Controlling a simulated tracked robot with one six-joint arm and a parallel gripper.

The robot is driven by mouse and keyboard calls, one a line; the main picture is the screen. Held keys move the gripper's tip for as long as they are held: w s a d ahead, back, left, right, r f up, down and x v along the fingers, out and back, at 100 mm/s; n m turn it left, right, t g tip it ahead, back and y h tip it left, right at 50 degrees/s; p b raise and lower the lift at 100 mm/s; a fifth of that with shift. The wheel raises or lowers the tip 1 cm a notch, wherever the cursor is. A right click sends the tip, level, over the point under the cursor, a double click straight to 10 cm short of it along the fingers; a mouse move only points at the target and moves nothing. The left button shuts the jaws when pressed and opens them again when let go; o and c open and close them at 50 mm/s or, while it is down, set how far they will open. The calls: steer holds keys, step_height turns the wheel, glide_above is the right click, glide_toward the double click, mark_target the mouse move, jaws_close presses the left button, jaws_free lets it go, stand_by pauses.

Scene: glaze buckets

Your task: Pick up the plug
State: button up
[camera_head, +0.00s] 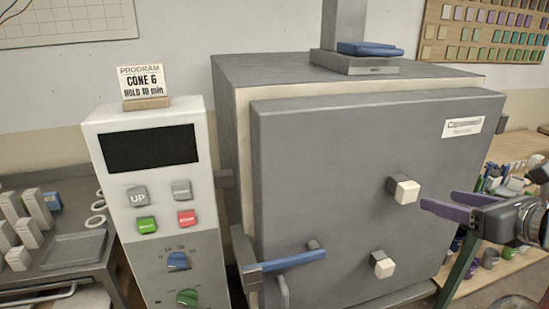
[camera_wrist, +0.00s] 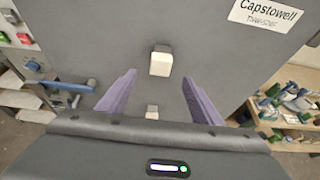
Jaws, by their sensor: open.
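Two pale block-shaped plugs with grey bases stick out of the grey kiln door (camera_head: 320,170). The upper plug (camera_head: 407,192) is right of the door's middle. The lower plug (camera_head: 384,268) is below it and slightly left. My gripper (camera_head: 438,204), with purple fingers, is open and empty just right of the upper plug. In the wrist view the upper plug (camera_wrist: 160,64) shows just beyond and between the fingertips (camera_wrist: 158,80), apart from both. The lower plug (camera_wrist: 152,112) shows lower between the fingers, partly hidden by my gripper body.
A blue door handle (camera_head: 292,260) juts out at the door's lower left. The control box (camera_head: 160,215) with buttons and knobs stands left of the kiln. Shelves with small items (camera_head: 500,180) are at the right. The door face around the plugs is clear.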

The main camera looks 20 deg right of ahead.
mark_target(412, 191)
steer(key=x, duration=0.7)
steer(key=shift+w+f, duration=0.2)
steer(key=shift+w, duration=0.15)
steer(key=shift+w+f, duration=0.15)
steer(key=shift+w, duration=0.25)
steer(key=shift+x, duration=2.55)
steer(key=shift+d, duration=0.1)
steer(key=c, duration=1.2)
